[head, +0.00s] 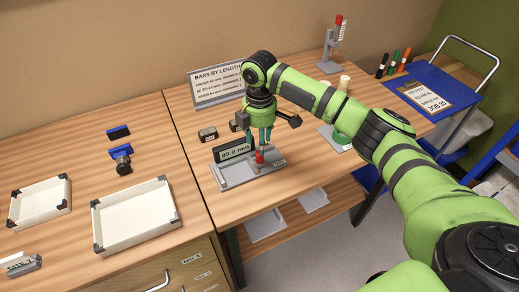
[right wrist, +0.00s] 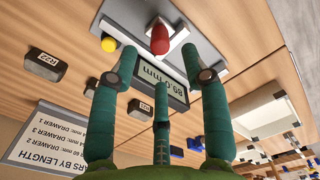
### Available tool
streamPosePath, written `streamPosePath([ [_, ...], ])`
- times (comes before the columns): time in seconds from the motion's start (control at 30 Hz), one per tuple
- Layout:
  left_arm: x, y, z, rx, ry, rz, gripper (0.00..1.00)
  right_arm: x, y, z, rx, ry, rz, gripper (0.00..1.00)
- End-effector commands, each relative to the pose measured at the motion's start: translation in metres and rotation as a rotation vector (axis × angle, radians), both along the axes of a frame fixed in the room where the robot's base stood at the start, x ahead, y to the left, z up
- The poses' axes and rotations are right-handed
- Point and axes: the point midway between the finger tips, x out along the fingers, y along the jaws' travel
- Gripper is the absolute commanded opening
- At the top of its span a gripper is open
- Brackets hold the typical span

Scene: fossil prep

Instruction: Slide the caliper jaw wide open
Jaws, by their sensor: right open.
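The caliper (head: 236,178) is a grey bench gauge on the wooden table, with a dark display (head: 235,150) reading about 80 mm; the digits are small. A red knob (head: 259,157) stands on its slide near the right end. In the right wrist view the knob appears between and just beyond the fingertips; contact cannot be told. My left gripper is out of view.
A grey bar (head: 208,133) lies behind the caliper, near a sign (head: 216,85) about bars by length. Two white trays (head: 137,214) (head: 40,202) sit at left, with a blue-and-black tool (head: 121,158) behind. A green round object (head: 341,137) lies right. A blue cart (head: 430,88) stands far right.

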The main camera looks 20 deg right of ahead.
Motion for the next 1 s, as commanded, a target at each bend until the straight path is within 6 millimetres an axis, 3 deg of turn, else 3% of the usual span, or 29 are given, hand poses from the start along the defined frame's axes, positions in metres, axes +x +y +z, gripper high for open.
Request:
streamPosePath([
  [0.1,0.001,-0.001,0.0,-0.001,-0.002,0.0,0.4,0.001,0.0,0.026,0.001,-0.002,0.0,0.47],
  [0.33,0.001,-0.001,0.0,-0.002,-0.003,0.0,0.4,0.0,0.0,0.054,-0.001,0.001,-0.002,0.47],
  [1.0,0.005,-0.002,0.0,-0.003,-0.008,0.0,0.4,0.0,-0.001,0.058,0.0,0.002,-0.001,0.47],
])
